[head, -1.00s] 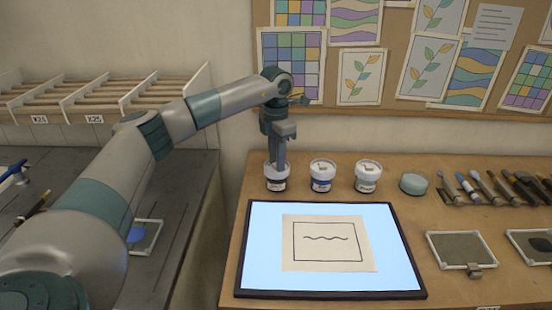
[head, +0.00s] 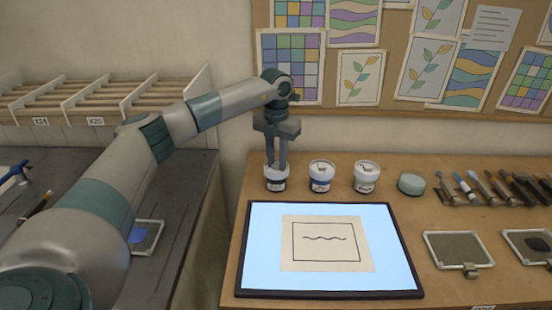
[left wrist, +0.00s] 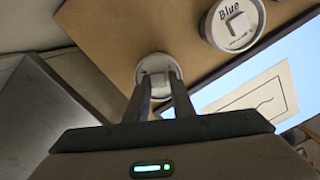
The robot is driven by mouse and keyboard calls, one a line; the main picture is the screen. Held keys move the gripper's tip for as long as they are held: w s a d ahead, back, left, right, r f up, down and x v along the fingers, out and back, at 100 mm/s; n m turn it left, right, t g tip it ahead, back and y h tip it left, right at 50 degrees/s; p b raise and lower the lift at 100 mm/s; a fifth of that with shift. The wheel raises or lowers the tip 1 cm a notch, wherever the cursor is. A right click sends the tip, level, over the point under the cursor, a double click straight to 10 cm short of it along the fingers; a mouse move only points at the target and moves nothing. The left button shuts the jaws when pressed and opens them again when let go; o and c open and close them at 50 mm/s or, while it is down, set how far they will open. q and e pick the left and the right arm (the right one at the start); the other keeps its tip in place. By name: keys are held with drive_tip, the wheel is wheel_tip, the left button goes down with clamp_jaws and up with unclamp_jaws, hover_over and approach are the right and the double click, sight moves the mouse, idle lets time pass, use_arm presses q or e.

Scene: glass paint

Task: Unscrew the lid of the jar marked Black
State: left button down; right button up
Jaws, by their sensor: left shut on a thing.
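Three white-lidded jars stand in a row behind the light panel. My left gripper (head: 276,165) points straight down over the leftmost jar (head: 275,184) and is shut on the raised grip of its lid. In the left wrist view both fingers meet at this white lid (left wrist: 155,68), which sits on the jar; the fingers hide part of it, and I cannot read its name. The neighbouring jar (head: 321,184) reads "Blue" on its lid in the left wrist view (left wrist: 232,27). The third jar (head: 366,184) stands to its right, its lid name unreadable. My right gripper is not in view.
The lit panel (head: 258,275) with a line drawing (head: 325,258) lies in front of the jars. A pale green round pot (head: 411,184), a row of brushes and tools, and framed grey plates (head: 458,250) lie to the right. A pinboard wall rises behind.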

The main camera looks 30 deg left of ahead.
use_arm(q)
drive_tip(key=n, duration=0.1)
drive_tip(key=f+n, duration=0.2)
drive_tip(key=shift+s+d+p, duration=0.25)
drive_tip(key=shift+d+p, duration=0.05)
drive_tip(key=shift+n, duration=0.3)
drive_tip(key=n+p, duration=0.1)
drive_tip(key=n, duration=0.1)
drive_tip(key=shift+r+n, duration=0.1)
drive_tip(key=shift+n, duration=0.2)
drive_tip(key=shift+n+p, duration=0.35)
drive_tip(key=shift+n, duration=1.05)
drive_tip(key=shift+w+a+r+p, duration=0.1)
drive_tip(key=shift+w+r+p, duration=0.15)
drive_tip(key=shift+r+p, duration=0.25)
drive_tip(key=shift+w+a+r+p, duration=0.1)
drive_tip(key=shift+w+r+p, duration=0.15)
drive_tip(key=shift+r+p, duration=0.25)
